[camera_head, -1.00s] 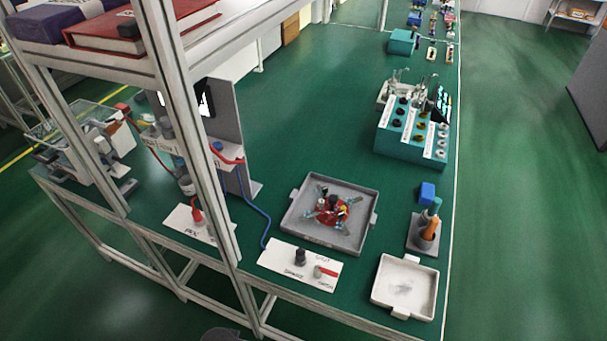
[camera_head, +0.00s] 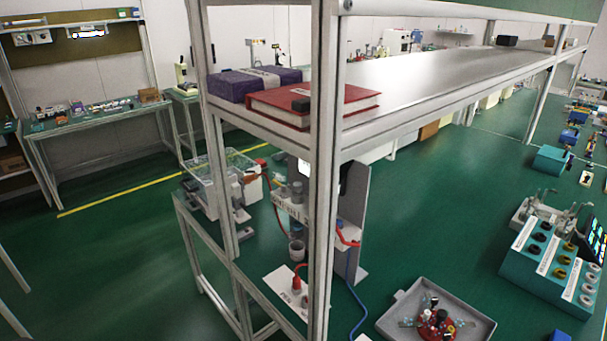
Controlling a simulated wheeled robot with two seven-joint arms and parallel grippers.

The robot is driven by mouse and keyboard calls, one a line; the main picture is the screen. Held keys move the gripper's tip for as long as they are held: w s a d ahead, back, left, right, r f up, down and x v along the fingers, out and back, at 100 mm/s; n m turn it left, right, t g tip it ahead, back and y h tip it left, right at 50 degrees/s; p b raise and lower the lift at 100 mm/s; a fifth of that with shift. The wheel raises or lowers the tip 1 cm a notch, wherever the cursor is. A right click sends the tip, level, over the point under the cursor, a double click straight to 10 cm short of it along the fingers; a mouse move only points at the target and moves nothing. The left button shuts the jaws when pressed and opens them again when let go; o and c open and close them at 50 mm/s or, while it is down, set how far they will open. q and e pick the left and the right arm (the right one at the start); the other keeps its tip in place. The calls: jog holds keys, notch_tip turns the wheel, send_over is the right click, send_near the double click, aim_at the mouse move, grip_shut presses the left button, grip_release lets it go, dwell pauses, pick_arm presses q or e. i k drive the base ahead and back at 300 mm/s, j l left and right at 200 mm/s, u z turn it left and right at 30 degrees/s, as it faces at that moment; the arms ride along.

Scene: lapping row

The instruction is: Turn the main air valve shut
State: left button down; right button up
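I cannot tell for certain which part is the main air valve. A red part (camera_head: 298,281) stands on a white labelled plate (camera_head: 278,284) on the bench, partly behind the frame post; its label is too small to read. Behind the post, a red handle or hose (camera_head: 347,240) sits on a grey upright panel (camera_head: 352,215), and a blue hose (camera_head: 357,305) runs down to the bench. Neither of my grippers is in view.
A metal frame post (camera_head: 322,180) stands in front of the fittings. A shelf (camera_head: 430,75) above bears a red book (camera_head: 312,103) and a purple box (camera_head: 252,85). A grey tray (camera_head: 395,318) and a teal rack (camera_head: 550,270) are right. Green floor is open at left.

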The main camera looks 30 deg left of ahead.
aim_at(283, 188)
jog(key=j+z, duration=0.2)
jog(key=z, duration=0.15)
jog(key=j+z, duration=0.35)
jog(key=k+z, duration=0.1)
jog(key=z, duration=0.25)
jog(key=k+j+z, duration=0.25)
jog(key=k+j, duration=0.15)
jog(key=j, duration=0.35)
jog(key=k+j+z, duration=0.25)
jog(key=k+j, duration=0.15)
jog(key=j, duration=0.35)
jog(key=k+j+z, duration=0.25)
jog(key=k+j, duration=0.25)
jog(key=j, duration=0.1)
